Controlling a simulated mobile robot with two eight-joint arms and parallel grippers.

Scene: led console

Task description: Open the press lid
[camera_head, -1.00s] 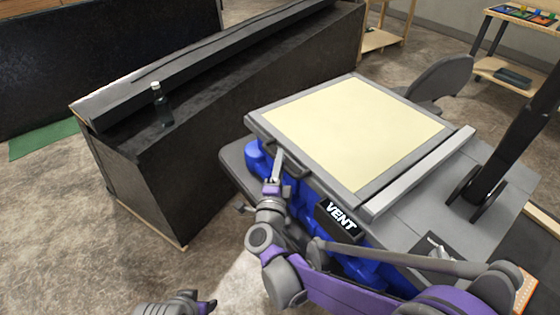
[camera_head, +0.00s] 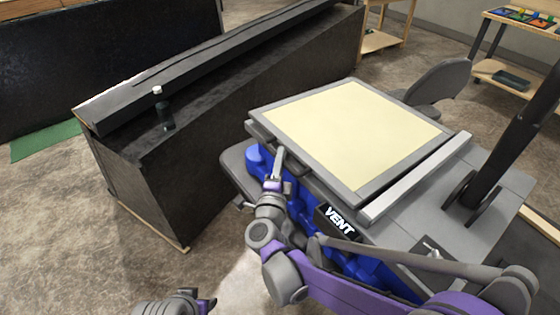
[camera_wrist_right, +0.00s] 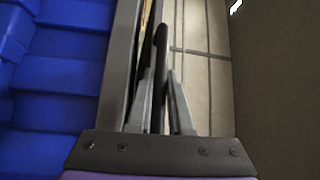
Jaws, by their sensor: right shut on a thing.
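The press lid (camera_head: 440,133) is a grey frame around a cream panel on top of the blue and grey press. Its front left edge sits slightly above the dark layer under it. My right gripper (camera_head: 279,155) is at that front edge, shut on the dark handle bar of the lid. In the right wrist view the fingers (camera_wrist_right: 164,100) stand on either side of a dark bar (camera_wrist_right: 161,60). The exact contact is partly hidden by the fingers. My left gripper (camera_head: 207,304) is low at the bottom edge, away from the press; its jaws are not clear.
A black label marked VENT (camera_head: 338,220) is on the press front. A long black counter (camera_head: 210,130) with a dark bottle (camera_head: 164,112) stands at the left. A grey chair (camera_head: 440,82) is behind the press. Open floor (camera_head: 60,220) lies at lower left.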

